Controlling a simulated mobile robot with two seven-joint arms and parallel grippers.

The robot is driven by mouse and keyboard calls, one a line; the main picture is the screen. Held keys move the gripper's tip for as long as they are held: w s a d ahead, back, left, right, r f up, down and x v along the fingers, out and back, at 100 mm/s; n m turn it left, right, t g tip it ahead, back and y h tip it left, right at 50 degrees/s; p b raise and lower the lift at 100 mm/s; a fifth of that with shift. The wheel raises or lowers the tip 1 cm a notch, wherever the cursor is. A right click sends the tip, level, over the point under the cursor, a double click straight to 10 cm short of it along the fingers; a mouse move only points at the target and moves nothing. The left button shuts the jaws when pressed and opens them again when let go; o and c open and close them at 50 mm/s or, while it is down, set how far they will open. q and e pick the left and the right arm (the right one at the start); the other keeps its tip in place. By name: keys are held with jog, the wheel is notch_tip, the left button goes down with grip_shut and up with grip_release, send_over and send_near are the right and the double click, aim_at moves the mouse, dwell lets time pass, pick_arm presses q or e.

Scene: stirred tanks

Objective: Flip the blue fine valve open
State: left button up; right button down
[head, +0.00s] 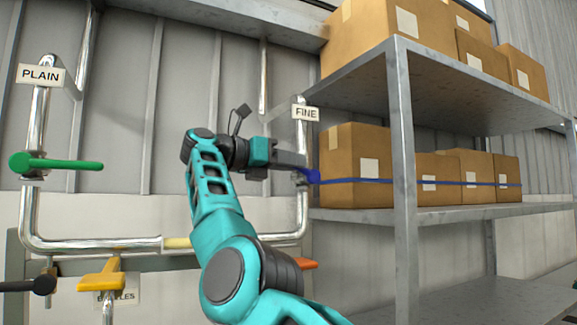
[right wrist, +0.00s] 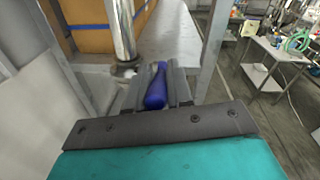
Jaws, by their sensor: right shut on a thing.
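The blue fine valve handle (head: 314,177) is on the vertical steel pipe under the FINE sign (head: 306,114). Most of it is hidden by my right gripper in the head view. My right gripper (head: 300,174) reaches in from the left at the handle. In the right wrist view, the blue handle (right wrist: 156,88) lies between the two dark fingers of the gripper (right wrist: 152,92), lengthwise along them, and the fingers are shut on it. The steel pipe (right wrist: 124,30) stands just beyond the fingertips. My left gripper is not in view.
A green lever (head: 65,163) sits level on the PLAIN pipe at left. A yellow valve (head: 105,276), a black lever (head: 35,285) and an orange handle (head: 306,264) are lower down. A grey shelf (head: 402,150) with cardboard boxes (head: 350,150) stands close right of the fine pipe.

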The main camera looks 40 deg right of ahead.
jog(key=shift+d+r+y, duration=0.1)
jog(key=shift+r+y, duration=0.05)
jog(key=shift+y, duration=0.15)
jog(key=c, duration=1.1)
grip_release()
